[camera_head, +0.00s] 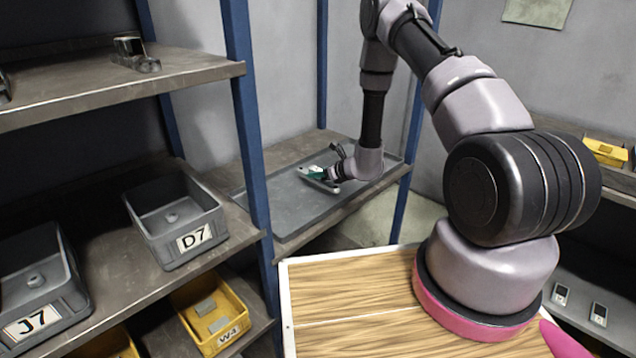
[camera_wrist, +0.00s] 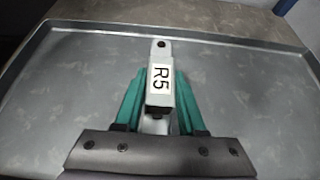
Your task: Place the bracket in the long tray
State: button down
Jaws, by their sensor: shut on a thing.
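The long tray (camera_head: 290,207) is a shallow grey tray on the shelf behind the blue post, and its rim and floor fill most of the wrist view (camera_wrist: 250,92). My gripper (camera_head: 318,174) is over the tray, with its green fingers (camera_wrist: 154,95) shut on the bracket. The bracket (camera_wrist: 160,72) is a small grey metal piece with a white R5 label and a hole at its far end. It points toward the tray's far wall. I cannot tell whether it touches the tray floor.
Grey bins marked D7 (camera_head: 178,220) and J7 (camera_head: 38,283) stand on the left shelf, with a yellow bin W4 (camera_head: 213,316) below. A blue post (camera_head: 247,120) stands left of the tray. The visible tray floor is otherwise empty.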

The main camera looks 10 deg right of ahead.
aim_at(318, 182)
jog(key=shift+f, duration=1.75)
jog(key=shift+d+f, duration=0.1)
jog(key=shift+f, duration=0.05)
jog(key=c, duration=0.5)
grip_release()
